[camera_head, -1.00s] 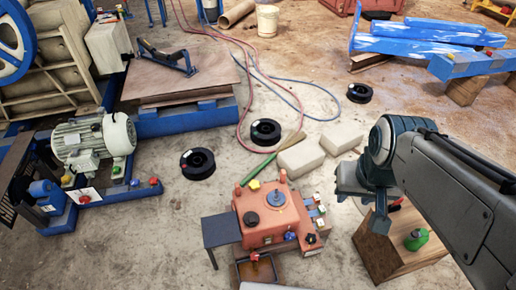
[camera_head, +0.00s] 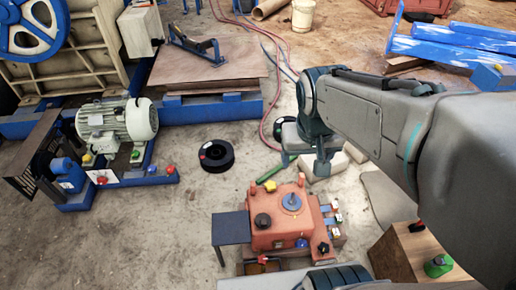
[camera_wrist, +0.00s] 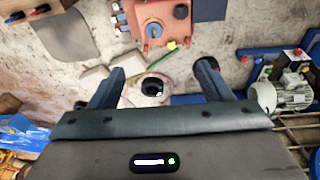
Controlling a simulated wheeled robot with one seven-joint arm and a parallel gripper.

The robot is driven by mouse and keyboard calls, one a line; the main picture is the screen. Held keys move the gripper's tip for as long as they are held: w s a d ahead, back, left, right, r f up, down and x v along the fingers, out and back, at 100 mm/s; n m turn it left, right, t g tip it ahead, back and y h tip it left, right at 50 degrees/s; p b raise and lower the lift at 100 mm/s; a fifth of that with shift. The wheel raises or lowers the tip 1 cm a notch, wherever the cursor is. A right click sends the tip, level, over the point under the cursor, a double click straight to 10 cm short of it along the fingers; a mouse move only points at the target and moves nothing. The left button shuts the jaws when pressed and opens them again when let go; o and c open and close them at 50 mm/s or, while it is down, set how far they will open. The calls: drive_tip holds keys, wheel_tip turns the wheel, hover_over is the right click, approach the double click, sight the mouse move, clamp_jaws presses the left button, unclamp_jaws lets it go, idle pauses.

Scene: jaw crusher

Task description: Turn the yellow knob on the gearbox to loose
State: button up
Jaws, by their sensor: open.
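The red gearbox (camera_head: 275,238) stands on the floor at the lower middle of the head view. Its small yellow knob (camera_head: 270,186) is on the far upper edge, beside a green bar. A blue-grey disc (camera_head: 291,202) and a black knob (camera_head: 263,220) are on its top. In the wrist view the gearbox (camera_wrist: 180,28) is at the top, with the yellow knob (camera_wrist: 171,45) on its near edge. My gripper (camera_head: 303,158) hangs beyond the gearbox in the head view. Its fingers (camera_wrist: 161,72) are apart and empty, not touching the knob.
A dark table (camera_head: 231,229) adjoins the gearbox on the left. A wooden box (camera_head: 405,255) with a green bottle (camera_head: 438,265) stands to the right. A black spool (camera_head: 216,155) lies on the floor behind. A motor (camera_head: 118,122) stands at the left.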

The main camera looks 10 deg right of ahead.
drive_tip(key=w+f+g+h+b, duration=0.1)
drive_tip(key=w+f+b, duration=0.5)
drive_tip(key=w+f, duration=0.4)
drive_tip(key=m+g+y+b, duration=0.2)
drive_tip(key=m+b, duration=0.3)
drive_tip(key=b, duration=1.2)
hover_over(271, 185)
wheel_tip(271, 185, down, 38)
drive_tip(key=f, duration=0.1)
wheel_tip(271, 185, down, 13)
drive_tip(key=b, duration=0.4)
drive_tip(key=shift+s+a+f, duration=0.1)
drive_tip(key=shift+f, duration=0.1)
drive_tip(key=c, duration=1)
